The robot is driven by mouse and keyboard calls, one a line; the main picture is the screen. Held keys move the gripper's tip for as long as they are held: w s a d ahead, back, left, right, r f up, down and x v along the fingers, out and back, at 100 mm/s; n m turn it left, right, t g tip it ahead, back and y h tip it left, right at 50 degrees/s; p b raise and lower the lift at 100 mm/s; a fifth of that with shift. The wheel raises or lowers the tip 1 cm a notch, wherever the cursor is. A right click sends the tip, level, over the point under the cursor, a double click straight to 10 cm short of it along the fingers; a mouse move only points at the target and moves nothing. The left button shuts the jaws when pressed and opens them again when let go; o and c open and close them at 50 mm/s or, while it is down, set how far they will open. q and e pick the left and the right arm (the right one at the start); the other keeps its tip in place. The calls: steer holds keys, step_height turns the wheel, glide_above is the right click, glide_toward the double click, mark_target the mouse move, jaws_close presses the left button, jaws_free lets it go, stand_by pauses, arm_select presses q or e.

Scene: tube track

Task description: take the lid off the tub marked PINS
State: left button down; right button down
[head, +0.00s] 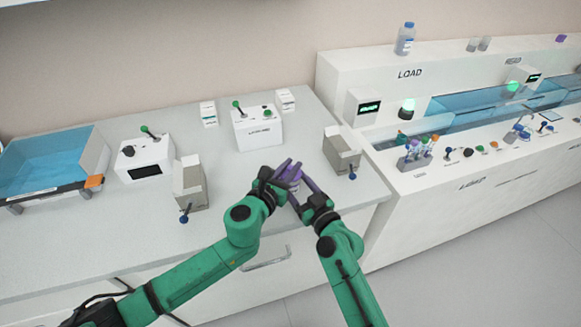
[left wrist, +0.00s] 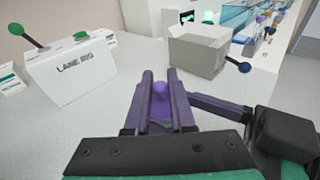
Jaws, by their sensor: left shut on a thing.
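My left gripper (head: 277,174) is shut on a purple lid (head: 292,173) near the front edge of the bench. In the left wrist view the lid's purple knob (left wrist: 160,88) shows between the fingers of my left gripper (left wrist: 162,75). A small part of a pale tub (head: 295,186) shows under the lid, largely hidden by the fingers; its marking cannot be read. My right gripper (head: 298,187) is beside the tub, its fingers close around it. Whether they touch the tub cannot be told. Whether lid and tub are apart cannot be told.
An open grey box with a blue-knobbed lever (head: 341,155) stands right of the grippers, a similar box (head: 190,185) left. Behind is the white LANE RIG box (head: 257,131). A blue tray (head: 50,165) is far left. The LOAD station (head: 410,180) is at right.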

mark_target(290, 167)
arm_select(q)
steer(key=shift+r, duration=1.05)
steer(key=shift+r, duration=2)
arm_select(e)
jaws_free()
arm_select(q)
steer(key=shift+f+b, duration=0.8)
steer(key=shift+b, duration=0.05)
steer(key=shift+f, duration=0.1)
arm_select(e)
steer(key=v, duration=1.2)
